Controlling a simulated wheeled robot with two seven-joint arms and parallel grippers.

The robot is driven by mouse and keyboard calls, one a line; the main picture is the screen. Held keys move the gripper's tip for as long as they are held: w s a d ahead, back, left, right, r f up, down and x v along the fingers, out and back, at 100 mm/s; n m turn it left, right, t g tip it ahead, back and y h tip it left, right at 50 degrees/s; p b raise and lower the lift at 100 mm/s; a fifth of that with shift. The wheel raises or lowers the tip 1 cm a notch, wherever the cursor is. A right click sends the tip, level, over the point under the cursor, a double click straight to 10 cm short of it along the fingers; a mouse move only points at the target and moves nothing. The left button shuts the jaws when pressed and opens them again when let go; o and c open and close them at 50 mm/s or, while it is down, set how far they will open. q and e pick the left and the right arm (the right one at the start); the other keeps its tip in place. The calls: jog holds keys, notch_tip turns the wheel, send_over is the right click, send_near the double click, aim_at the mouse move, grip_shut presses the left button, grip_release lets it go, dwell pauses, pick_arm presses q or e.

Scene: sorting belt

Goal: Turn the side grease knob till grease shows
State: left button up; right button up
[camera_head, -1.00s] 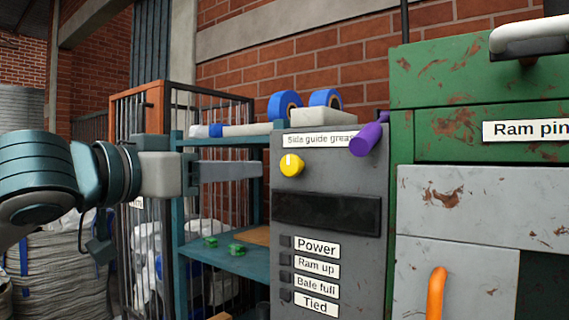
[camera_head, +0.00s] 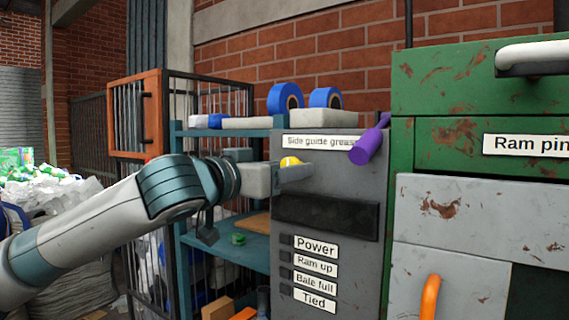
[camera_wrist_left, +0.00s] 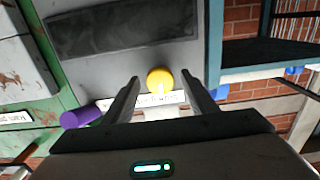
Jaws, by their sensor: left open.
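The yellow grease knob (camera_head: 290,162) is on the grey control panel (camera_head: 330,255), just under the "Side guide grease" label (camera_head: 318,142). My left gripper (camera_head: 300,172) is in front of the panel and partly hides the knob in the head view. In the left wrist view, the knob (camera_wrist_left: 160,80) shows between the tips of my open left gripper (camera_wrist_left: 160,84), one finger to each side. The fingers do not appear to touch it. I see no grease by the knob. My right gripper is in neither view.
A purple handle (camera_head: 369,144) sticks out at the panel's upper right. The green machine (camera_head: 450,80) with an orange handle (camera_head: 430,297) stands to the right. A teal shelf (camera_head: 240,250) and a wire cage (camera_head: 135,115) are to the left.

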pick_arm(q)
jog(key=shift+c, duration=0.6)
jog(key=c, duration=0.9)
jog(key=shift+m, duration=0.4)
jog(key=m+p, duration=0.3)
jog(key=m, duration=1.3)
jog(key=shift+m, duration=0.3)
